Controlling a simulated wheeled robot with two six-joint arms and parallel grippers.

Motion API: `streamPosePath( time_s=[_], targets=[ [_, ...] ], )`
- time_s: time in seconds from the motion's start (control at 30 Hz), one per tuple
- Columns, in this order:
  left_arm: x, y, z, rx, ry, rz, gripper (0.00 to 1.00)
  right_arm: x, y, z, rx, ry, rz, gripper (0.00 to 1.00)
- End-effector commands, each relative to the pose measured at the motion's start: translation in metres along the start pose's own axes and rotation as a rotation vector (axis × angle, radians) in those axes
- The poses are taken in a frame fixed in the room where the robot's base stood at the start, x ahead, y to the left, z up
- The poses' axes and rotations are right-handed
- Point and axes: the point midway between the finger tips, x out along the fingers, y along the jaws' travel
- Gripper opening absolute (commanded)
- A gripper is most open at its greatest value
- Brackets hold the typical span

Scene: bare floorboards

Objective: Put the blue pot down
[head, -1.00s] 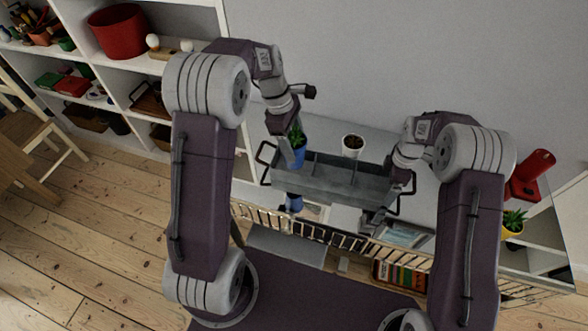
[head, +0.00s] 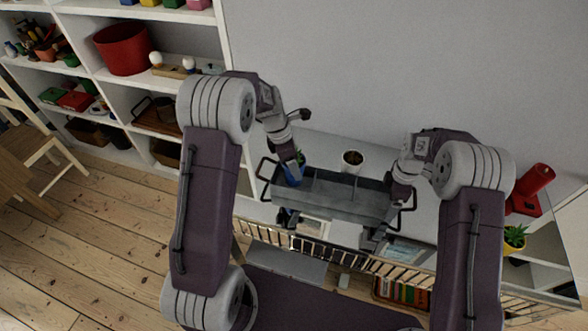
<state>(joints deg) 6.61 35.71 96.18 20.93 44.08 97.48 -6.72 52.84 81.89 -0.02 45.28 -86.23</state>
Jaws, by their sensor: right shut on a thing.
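The blue pot (head: 291,177) with a green plant is at the left end of a grey divided caddy (head: 345,204). It is tilted in the picture and partly hidden by my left gripper (head: 288,170), which reaches down right at it. The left fingers are too covered to tell whether they grip it. My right gripper (head: 398,196) is at the caddy's right end, shut on the caddy by its handle side; its fingertips are mostly hidden.
A white pot (head: 352,161) with dark soil stands behind the caddy on the white table (head: 325,146). A yellow pot (head: 514,245) with a plant and a red lamp-like object (head: 533,180) are at the right. White shelves (head: 75,30) stand at the left.

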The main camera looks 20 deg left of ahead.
Motion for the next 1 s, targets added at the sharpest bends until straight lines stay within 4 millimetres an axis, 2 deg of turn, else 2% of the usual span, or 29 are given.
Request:
streamPosePath(
  time_s=[0.03,0.13,0.5,0.53,0.6,0.9,1.0],
  targets=[
    [0.01,-0.001,-0.003,-0.001,0.002,-0.006,0.01,0.0,0.0,0.0,0.0,0.0,0.0,0.35],
    [0.023,-0.001,-0.007,-0.001,0.002,-0.004,0.01,0.0,0.0,0.0,0.0,0.001,0.0,0.35],
    [0.029,-0.001,-0.008,0.001,0.001,-0.002,0.01,0.0,0.0,0.0,0.0,0.0,0.0,0.35],
    [0.029,-0.001,-0.008,0.001,0.001,-0.003,0.71,0.0,0.0,0.0,0.0,0.0,0.0,0.35],
    [0.029,-0.001,-0.008,0.001,0.001,-0.003,0.87,0.0,0.0,0.0,0.0,0.0,0.0,0.35],
    [0.028,-0.001,-0.008,0.001,0.001,-0.002,0.87,0.0,0.0,0.0,0.0,0.0,0.0,0.35],
    [0.017,0.0,-0.007,0.001,0.0,0.0,0.87,0.0,0.0,0.0,0.0,0.0,0.0,0.35]
  ],
)
